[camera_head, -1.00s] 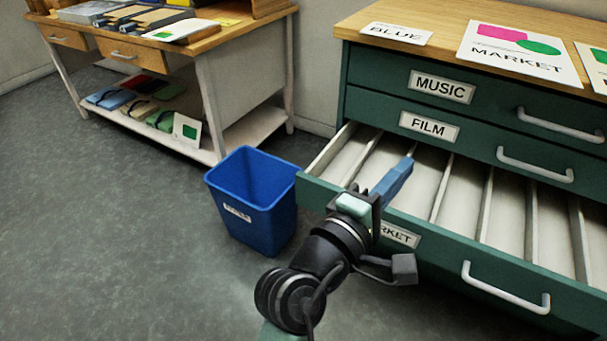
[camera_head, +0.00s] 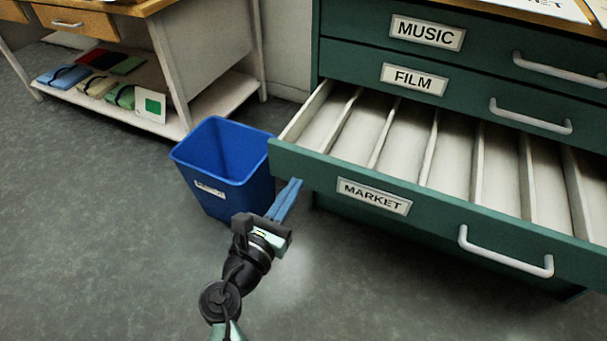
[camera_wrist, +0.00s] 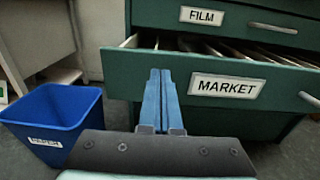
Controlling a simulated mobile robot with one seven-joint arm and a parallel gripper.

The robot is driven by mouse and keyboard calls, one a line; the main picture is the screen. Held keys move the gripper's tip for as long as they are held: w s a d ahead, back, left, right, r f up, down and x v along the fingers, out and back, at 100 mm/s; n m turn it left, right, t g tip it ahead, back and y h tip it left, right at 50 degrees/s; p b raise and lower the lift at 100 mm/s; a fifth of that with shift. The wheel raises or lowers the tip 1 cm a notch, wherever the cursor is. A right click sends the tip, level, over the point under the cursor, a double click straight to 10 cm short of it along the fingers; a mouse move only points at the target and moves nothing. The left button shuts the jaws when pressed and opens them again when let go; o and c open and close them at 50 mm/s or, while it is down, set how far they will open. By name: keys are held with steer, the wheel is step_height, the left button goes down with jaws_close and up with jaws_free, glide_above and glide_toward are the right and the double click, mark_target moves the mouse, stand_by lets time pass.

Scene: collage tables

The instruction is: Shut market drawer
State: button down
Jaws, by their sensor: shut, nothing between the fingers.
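The green market drawer (camera_head: 320,178) is pulled well out of the cabinet in the head view, with empty white slots showing inside. Its front bears a MARKET label (camera_head: 374,196) and a white handle (camera_head: 505,252). My gripper (camera_head: 291,188), with blue fingers, is shut and empty, low in front of the drawer's left end. In the wrist view my gripper (camera_wrist: 162,100) points at the drawer front, left of the MARKET label (camera_wrist: 226,87). I cannot tell whether the fingertips touch the front.
A blue bin (camera_head: 225,165) stands on the floor just left of the drawer and my gripper. The FILM drawer (camera_head: 350,70) and MUSIC drawer (camera_head: 360,18) above are shut. A white workbench (camera_head: 200,60) stands at the back left. Floor in front is clear.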

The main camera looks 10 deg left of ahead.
mark_target(311, 161)
steer(key=shift+b+x, duration=0.85)
steer(key=shift+x, duration=1.9)
